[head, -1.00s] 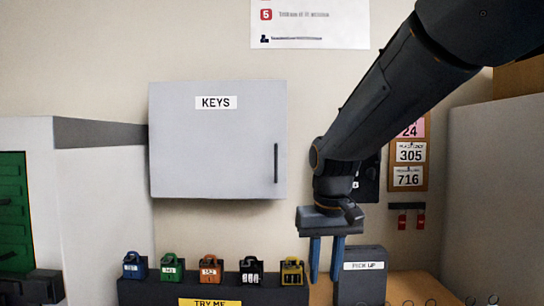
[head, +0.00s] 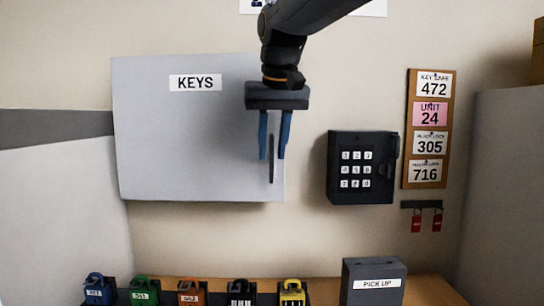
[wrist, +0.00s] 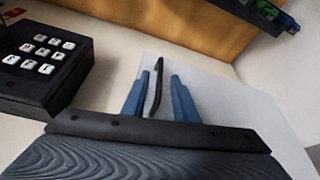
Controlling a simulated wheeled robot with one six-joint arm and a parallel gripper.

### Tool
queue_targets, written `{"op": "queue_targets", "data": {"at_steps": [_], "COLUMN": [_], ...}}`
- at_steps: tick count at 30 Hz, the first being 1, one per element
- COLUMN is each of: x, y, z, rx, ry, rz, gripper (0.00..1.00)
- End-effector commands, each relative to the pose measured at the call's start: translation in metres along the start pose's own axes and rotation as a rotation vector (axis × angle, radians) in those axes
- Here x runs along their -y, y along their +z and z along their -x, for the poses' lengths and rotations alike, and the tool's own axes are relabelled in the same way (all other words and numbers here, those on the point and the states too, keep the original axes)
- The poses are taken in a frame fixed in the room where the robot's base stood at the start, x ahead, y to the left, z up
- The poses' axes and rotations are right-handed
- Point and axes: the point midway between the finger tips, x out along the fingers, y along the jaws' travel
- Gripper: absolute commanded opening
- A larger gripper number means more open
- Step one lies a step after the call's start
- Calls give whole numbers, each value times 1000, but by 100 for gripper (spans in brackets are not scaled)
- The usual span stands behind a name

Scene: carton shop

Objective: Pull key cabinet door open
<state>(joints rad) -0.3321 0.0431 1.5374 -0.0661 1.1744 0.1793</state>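The grey key cabinet (head: 180,140), labelled KEYS, hangs on the wall with its door shut. Its dark vertical handle (head: 271,165) is near the door's right edge. My gripper (head: 272,157) is open, with its blue fingers pointing down in front of the handle in the head view. In the wrist view the handle (wrist: 155,88) shows between the two fingers of my gripper (wrist: 164,82), nearer the left finger. I cannot tell whether either finger touches it. The upper part of the handle is partly hidden by my gripper in the head view.
A black keypad box (head: 362,168) is on the wall right of the cabinet; it also shows in the wrist view (wrist: 42,62). A tag board (head: 428,130) hangs further right. Below, several coloured padlocks (head: 190,292) and a PICK UP box (head: 374,283) stand on the bench.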

Motion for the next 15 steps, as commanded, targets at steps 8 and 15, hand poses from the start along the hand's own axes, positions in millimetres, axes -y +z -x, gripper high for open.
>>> {"op": "queue_targets", "data": {"at_steps": [8,15], "x": [-2,-3], "y": [0,0], "z": [-29,-33], "rx": [1,-1], "ry": [1,1], "rz": [-3,-4], "gripper": [26,26]}}
